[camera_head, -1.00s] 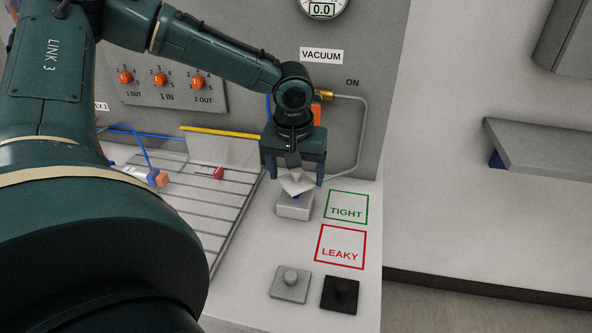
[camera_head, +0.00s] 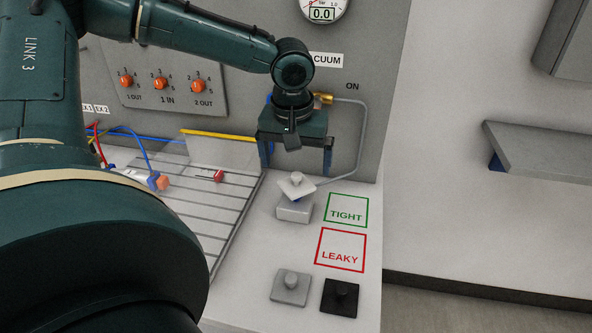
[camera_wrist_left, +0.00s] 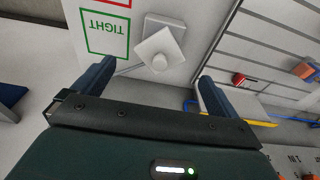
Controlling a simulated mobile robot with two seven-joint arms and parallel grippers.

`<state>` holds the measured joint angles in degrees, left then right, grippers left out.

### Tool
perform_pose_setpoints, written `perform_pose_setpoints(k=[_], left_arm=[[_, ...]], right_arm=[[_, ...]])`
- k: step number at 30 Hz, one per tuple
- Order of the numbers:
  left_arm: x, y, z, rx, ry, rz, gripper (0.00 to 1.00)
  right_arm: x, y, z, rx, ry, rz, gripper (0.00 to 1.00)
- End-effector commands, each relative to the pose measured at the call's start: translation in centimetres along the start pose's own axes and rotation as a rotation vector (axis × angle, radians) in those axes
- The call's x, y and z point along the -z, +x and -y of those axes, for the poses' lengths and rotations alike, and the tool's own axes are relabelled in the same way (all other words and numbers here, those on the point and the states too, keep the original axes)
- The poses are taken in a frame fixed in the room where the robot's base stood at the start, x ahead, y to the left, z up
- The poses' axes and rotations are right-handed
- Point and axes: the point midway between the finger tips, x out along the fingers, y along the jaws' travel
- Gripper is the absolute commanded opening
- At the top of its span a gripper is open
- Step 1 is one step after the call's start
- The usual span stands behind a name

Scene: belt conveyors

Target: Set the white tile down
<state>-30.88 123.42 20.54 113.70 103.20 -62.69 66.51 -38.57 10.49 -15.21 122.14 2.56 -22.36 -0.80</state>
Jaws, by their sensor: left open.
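My right gripper is not in view.
The green TIGHT square (camera_head: 347,210) and red LEAKY square (camera_head: 341,249) are empty. A slotted grey deck (camera_head: 190,200) is on the left. The gauge panel (camera_head: 240,70) stands behind.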

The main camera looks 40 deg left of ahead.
Motion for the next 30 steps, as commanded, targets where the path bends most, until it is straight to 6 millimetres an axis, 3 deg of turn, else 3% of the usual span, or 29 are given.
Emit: perform_pose_setpoints(k=[1, 6, 12, 30], left_arm=[[0.1, -1.4, -0.1, -0.004, 0.000, -0.005, 0.98], [0.1, -4.9, -0.1, -0.003, 0.000, -0.004, 0.98], [0.0, -7.2, 0.0, 0.000, 0.000, -0.001, 0.98], [0.0, -7.7, 0.0, 0.001, 0.001, 0.001, 0.98]], right_arm=[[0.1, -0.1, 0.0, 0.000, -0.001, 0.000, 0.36], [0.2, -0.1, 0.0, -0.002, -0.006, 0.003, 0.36], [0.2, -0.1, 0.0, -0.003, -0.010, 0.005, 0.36], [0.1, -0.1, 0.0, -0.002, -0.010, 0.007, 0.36]])
